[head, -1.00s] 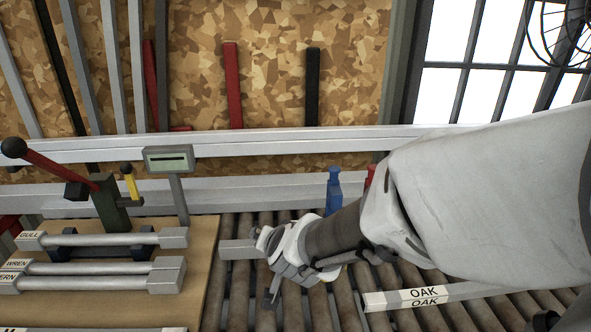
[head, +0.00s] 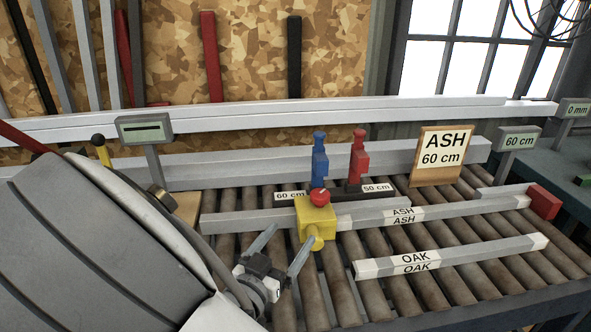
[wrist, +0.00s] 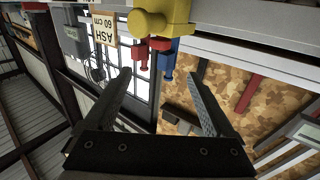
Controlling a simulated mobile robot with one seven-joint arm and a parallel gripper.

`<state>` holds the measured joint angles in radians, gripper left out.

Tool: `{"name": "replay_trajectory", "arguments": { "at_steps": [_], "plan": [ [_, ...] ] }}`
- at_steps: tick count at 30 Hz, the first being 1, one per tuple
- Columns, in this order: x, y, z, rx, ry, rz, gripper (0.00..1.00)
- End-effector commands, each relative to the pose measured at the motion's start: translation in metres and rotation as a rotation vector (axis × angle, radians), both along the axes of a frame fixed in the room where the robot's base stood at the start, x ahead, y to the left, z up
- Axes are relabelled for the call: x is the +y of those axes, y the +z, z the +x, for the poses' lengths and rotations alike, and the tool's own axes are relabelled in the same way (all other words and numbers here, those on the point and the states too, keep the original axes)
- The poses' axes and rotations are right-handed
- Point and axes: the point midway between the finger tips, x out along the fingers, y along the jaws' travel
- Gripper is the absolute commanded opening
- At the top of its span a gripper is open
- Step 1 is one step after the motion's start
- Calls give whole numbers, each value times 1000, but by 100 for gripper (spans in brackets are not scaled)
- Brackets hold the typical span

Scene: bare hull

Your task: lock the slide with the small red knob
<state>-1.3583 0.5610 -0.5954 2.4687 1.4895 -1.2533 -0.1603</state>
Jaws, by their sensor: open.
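The yellow slide (head: 316,222) sits on the long grey bar lying across the rollers. A small red knob (head: 319,197) is on its top, and a round yellow handle (head: 314,243) sticks out of its front. My gripper (head: 284,247) is open and empty, just in front of the slide and to its left, apart from it. In the wrist view the slide (wrist: 178,12) is at the top edge, upside down, beyond the two spread fingertips (wrist: 158,78). The red knob (wrist: 160,44) shows just under it there.
Behind the slide stand a blue stop (head: 320,160) and a red stop (head: 357,158), by labels 60 cm and 50 cm. A sign (head: 444,157) reads ASH 60 cm. A red end block (head: 544,202) is at the bar's right end. An OAK bar (head: 450,258) lies in front.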

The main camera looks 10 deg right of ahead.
Motion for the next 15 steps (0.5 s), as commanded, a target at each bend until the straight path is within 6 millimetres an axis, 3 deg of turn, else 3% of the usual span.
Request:
{"name": "replay_trajectory", "arguments": {
  "at_steps": [15],
  "plan": [
    [-60,-3,87,0,-4,4,89]
  ]
}}
